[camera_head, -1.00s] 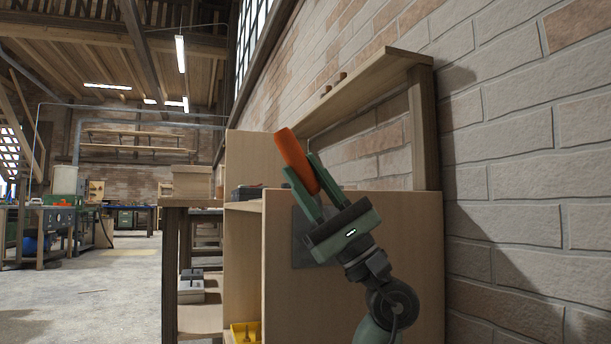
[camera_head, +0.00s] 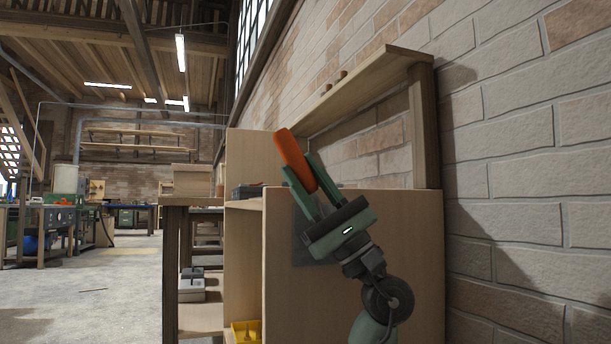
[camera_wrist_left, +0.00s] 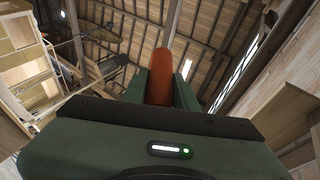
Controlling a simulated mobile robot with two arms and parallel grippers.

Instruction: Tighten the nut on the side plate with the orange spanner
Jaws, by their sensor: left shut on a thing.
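My left gripper (camera_head: 314,188) is shut on the orange spanner (camera_head: 292,155), whose orange part sticks up and to the left from between the green fingers. The spanner also shows in the left wrist view (camera_wrist_left: 160,78), pointing away from the palm. A dark grey side plate (camera_head: 305,246) is on the wooden side panel, mostly behind the gripper. The nut cannot be made out; the gripper may hide it. The spanner's jaw end cannot be made out either. My right gripper is not in view.
The wooden side panel (camera_head: 400,262) stands close behind my arm, with a raised shelf (camera_head: 375,78) above it and a brick wall (camera_head: 520,200) to the right. A yellow bin (camera_head: 240,333) sits low at left. Open floor (camera_head: 90,300) lies further left.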

